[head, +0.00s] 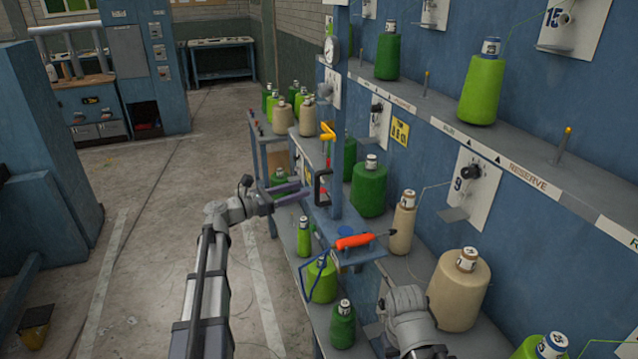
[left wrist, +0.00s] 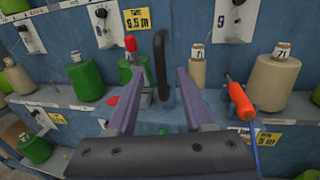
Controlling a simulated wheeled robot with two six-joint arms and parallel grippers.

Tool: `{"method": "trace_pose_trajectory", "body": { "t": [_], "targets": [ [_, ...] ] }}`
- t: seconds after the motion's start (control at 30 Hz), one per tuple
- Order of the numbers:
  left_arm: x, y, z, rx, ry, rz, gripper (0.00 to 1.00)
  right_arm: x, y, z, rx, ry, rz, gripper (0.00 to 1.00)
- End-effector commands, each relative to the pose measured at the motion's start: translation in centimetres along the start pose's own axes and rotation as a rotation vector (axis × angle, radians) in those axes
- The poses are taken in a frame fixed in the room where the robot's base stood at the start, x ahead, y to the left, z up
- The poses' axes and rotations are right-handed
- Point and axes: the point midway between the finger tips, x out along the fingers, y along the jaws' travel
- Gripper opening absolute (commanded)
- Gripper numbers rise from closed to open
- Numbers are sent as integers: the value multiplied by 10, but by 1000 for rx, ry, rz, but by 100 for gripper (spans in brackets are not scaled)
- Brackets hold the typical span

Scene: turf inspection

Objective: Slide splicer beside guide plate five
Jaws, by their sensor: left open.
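No part is labelled splicer. A black upright handle (head: 321,188) with red parts beside it stands at the shelf's front edge; I take it for the splicer's handle. In the left wrist view the handle (left wrist: 161,62) appears between my fingertips. My left gripper (head: 304,190) is open, its purple fingers pointing at the handle; I see no grip on it. Guide plate 9 (head: 478,185) is on the blue wall, and it also shows in the left wrist view (left wrist: 236,20). Plate 15 (head: 575,22) is higher right. I cannot read a five on another plate (head: 380,115). My right gripper is out of view.
An orange-handled tool (head: 355,241) with a blue cord lies on a small blue ledge below the handle. Green and beige yarn cones, such as a large beige one (head: 458,292), crowd the shelves.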

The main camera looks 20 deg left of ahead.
Motion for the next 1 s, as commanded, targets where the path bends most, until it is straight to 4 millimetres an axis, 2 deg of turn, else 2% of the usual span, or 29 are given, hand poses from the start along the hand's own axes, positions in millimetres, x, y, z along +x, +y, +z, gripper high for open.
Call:
{"method": "trace_pose_trajectory", "body": {
  "t": [0.2, 0.4, 0.6, 0.83, 1.0],
  "targets": [
    [36, 0, 0, 2, 1, -4, 52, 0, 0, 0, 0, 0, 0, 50],
    [60, 0, 0, 2, 1, -3, 52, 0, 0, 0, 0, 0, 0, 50],
    [68, 0, 0, 2, 1, -2, 52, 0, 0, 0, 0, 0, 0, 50],
    [69, 0, 0, 2, 1, -2, 52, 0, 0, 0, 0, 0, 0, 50],
    [68, 0, 0, 2, 2, -2, 34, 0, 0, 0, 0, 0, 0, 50]
  ]
}}
